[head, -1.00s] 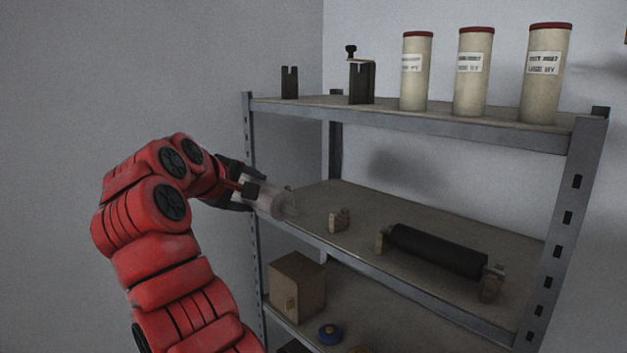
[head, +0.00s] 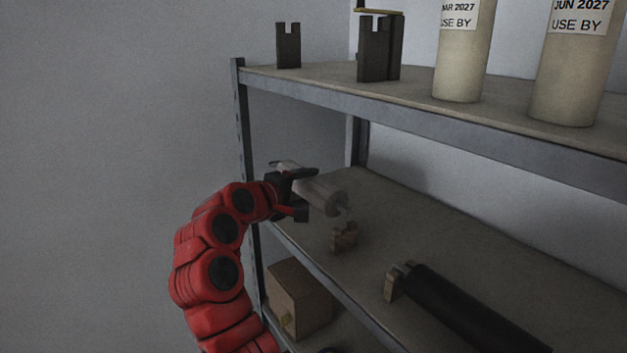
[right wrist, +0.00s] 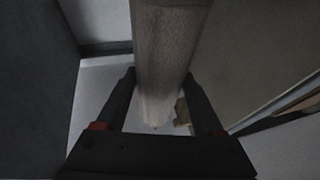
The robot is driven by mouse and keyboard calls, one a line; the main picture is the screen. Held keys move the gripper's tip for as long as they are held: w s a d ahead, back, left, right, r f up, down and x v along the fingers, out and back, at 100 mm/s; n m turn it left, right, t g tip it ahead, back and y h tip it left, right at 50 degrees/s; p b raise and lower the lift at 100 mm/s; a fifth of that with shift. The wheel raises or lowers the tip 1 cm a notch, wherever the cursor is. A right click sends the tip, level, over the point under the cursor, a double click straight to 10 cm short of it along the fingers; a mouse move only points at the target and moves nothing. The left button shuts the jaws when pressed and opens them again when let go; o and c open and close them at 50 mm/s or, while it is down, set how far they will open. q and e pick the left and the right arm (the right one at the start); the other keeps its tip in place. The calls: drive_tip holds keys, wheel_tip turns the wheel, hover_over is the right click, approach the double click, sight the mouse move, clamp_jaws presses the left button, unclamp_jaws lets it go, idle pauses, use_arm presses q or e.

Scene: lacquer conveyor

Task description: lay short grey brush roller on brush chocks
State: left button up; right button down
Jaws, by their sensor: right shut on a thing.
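The short grey brush roller (head: 329,197) is held in the air over the left end of the middle shelf, its near end pointing right and down. My right gripper (head: 304,192) is shut around it; in the right wrist view the roller (right wrist: 168,50) runs between the two fingers. A small notched wooden chock (head: 344,240) stands empty on the shelf, just below and in front of the roller's near end. It shows partly behind the roller in the right wrist view (right wrist: 182,112). I cannot see a matching chock; the gripper and roller may hide it. My left gripper is not in view.
A long black roller (head: 465,312) rests on a wooden chock (head: 393,284) to the right. The upper shelf (head: 420,120) overhangs, carrying dark slotted blocks (head: 288,46) and cream canisters (head: 463,60). A grey post (head: 240,130) stands at left. A wooden box (head: 300,298) is below.

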drive_tip(key=shift+w+d+f, duration=0.1)
drive_tip(key=shift+w+f, duration=0.05)
drive_tip(key=shift+f, duration=0.05)
drive_tip(key=shift+s+a+f, duration=0.2)
drive_tip(key=shift+s+f, duration=0.1)
drive_tip(key=shift+f, duration=0.3)
drive_tip(key=shift+f+b, duration=0.35)
drive_tip(key=shift+f, duration=0.05)
drive_tip(key=shift+w+d+f, duration=0.1)
drive_tip(key=shift+w+f, duration=0.05)
drive_tip(key=shift+f, duration=0.45)
drive_tip(key=shift+r, duration=0.1)
drive_tip(key=shift+d+b, duration=0.1)
drive_tip(key=shift+b, duration=0.2)
drive_tip(key=shift+s, duration=0.2)
unclamp_jaws()
